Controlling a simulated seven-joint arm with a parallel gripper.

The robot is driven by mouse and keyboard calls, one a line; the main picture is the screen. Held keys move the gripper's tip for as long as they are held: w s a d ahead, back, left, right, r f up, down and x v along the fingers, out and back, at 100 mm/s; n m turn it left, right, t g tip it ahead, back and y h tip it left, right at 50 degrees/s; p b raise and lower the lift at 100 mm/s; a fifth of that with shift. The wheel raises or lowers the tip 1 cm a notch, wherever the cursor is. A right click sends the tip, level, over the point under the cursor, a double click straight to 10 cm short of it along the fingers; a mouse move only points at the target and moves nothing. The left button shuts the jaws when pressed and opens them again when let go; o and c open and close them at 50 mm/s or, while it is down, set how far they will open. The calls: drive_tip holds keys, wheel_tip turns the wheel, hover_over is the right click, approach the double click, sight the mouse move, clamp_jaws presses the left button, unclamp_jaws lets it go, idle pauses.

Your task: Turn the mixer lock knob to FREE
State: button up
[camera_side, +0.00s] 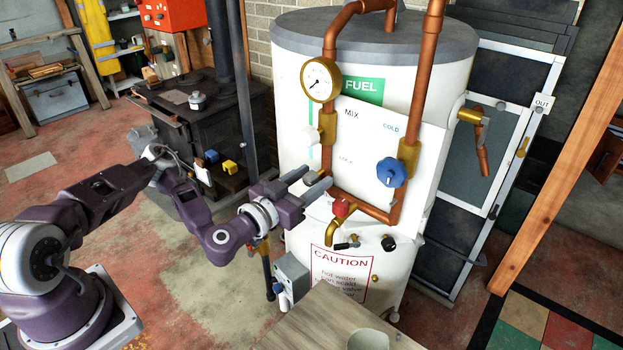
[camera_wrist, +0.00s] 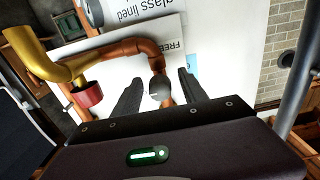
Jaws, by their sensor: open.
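My gripper (camera_side: 317,181) is open in front of the tank's white panel (camera_side: 365,135), below the printed word LOCK. In the wrist view, a small grey knob (camera_wrist: 160,88) shows between the two open fingers of my gripper (camera_wrist: 161,76), near the printed word FREE (camera_wrist: 172,47). This looks like the lock knob. The fingers appear apart from it on both sides. I cannot tell which way the knob points.
A brass tap with a red knob (camera_side: 343,207) sits close by my gripper, and copper pipe (camera_side: 375,210) runs beside it. A blue COLD knob (camera_side: 391,172) is to the right. A pressure gauge (camera_side: 320,80) is above. A wooden table (camera_side: 310,325) stands below.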

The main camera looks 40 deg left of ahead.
drive_tip(key=shift+w, duration=0.15)
clamp_jaws()
